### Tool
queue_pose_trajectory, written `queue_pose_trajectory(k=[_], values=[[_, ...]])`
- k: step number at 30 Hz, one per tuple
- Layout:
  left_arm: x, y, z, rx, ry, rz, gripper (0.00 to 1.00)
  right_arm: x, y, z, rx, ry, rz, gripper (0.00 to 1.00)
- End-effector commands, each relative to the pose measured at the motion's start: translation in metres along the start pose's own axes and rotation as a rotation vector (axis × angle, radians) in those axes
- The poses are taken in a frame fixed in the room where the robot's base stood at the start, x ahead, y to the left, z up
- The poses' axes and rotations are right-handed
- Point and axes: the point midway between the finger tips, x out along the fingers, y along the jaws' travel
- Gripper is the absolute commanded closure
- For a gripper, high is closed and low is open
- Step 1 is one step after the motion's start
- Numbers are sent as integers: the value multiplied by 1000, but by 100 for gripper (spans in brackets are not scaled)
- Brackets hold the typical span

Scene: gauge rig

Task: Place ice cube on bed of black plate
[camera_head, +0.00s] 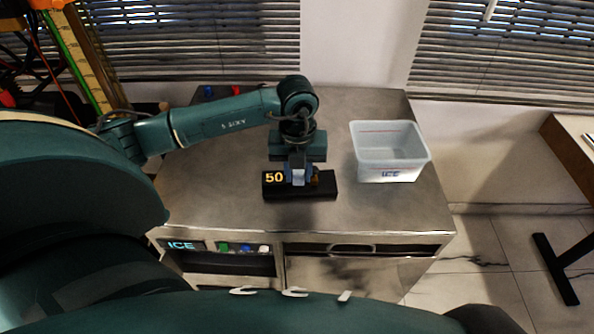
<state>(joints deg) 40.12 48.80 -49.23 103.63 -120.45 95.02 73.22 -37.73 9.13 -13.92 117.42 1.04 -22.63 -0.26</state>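The black plate (322,188) is a low dark block on the steel counter, with a yellow "50" readout on its left end. My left gripper (298,172) points down over the plate's middle. A small pale bluish block, seemingly the ice cube (298,178), fills the gap between its fingertips. I cannot tell whether the cube touches the plate's bed or is just above it. A small brown piece (315,179) shows at the right of the fingers. My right gripper is not in view.
A translucent white bin (390,147) marked ICE stands on the counter (230,205) to the right of the plate. The counter's front has an ICE panel (182,245) with coloured buttons. The counter is clear left of the plate.

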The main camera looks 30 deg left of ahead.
Motion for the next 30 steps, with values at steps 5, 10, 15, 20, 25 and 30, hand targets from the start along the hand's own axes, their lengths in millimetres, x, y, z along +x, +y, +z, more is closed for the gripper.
queue_pose_trajectory(k=[5,10,15,20,25,30], values=[[15,2,-8,2,23,14,55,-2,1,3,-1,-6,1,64],[-4,1,-7,2,21,12,54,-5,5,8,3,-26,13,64],[-46,0,-5,4,16,8,54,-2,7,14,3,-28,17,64],[-83,0,-4,2,15,9,54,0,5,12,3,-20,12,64],[-109,0,-3,1,16,10,54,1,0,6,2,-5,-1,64],[-120,1,-3,2,17,12,54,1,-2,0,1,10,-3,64]])
